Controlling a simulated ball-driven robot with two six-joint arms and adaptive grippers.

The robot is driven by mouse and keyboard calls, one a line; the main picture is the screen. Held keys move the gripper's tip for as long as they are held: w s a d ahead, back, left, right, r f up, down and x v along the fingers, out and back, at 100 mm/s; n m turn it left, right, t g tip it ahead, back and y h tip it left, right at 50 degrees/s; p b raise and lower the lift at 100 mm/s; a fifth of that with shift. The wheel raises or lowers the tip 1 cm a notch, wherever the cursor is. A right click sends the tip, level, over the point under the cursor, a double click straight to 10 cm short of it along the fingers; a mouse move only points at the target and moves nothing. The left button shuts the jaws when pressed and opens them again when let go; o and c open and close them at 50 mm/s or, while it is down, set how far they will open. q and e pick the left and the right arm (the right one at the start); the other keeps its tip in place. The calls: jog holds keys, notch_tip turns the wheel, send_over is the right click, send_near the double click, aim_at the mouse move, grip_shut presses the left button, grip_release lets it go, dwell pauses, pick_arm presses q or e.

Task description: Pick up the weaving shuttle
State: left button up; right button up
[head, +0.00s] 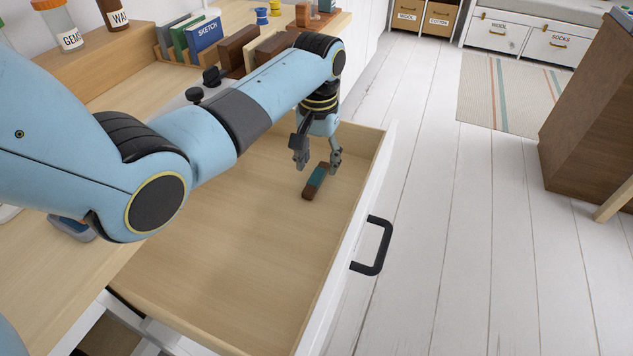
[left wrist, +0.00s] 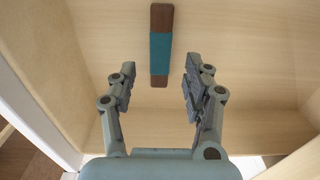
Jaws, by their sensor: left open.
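The weaving shuttle (head: 316,181) is a narrow brown bar with a teal band around its middle. It lies on the floor of the open drawer, near the drawer's far end. It also shows in the left wrist view (left wrist: 161,52), top centre, beyond and between the fingers. My left gripper (head: 318,163) is open and empty, pointing down close to the shuttle in the head view. In the left wrist view its two fingers (left wrist: 160,85) are spread apart, wider than the shuttle. Whether they touch it cannot be told. My right gripper is not in view.
The pulled-out drawer (head: 230,255) is otherwise bare, with a white front and black handle (head: 373,247). On the desk above stand books (head: 203,34), jars (head: 60,25) and spools (head: 262,16). White floorboards (head: 450,230) lie clear to the right.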

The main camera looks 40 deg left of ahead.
aim_at(318, 174)
pick_arm(q)
notch_tip(318, 174, down, 4)
jog(key=shift+r+b, duration=0.1)
jog(key=shift+b, duration=0.5)
jog(key=shift+r, duration=0.1)
jog(key=c, duration=1)
